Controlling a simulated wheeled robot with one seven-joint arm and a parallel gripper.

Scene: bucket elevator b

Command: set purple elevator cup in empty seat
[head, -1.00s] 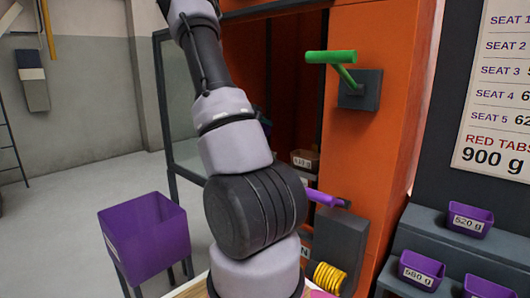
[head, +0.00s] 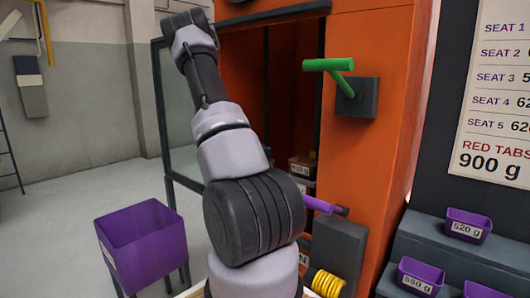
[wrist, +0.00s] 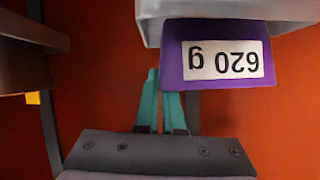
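The purple cup (wrist: 172,75) with an upside-down "620 g" label is at the top of the wrist view. My gripper (wrist: 160,85) has two teal fingers close together at the cup's left edge. The left finger lies outside that side wall, and the right finger's tip is hidden behind the labelled face. It appears shut on the wall. A light grey seat-like part (wrist: 235,9) overlaps the cup's far end; full seating cannot be told. The head view hides the gripper and this cup behind my arm.
A brown cup (wrist: 22,70) is at the left of the wrist view. The orange housing (head: 375,150) carries a green handle (head: 330,65) and a purple lever (head: 320,205). A purple bin (head: 140,245) stands left. Several purple cups, one labelled "520 g" (head: 468,226), rest on grey steps.

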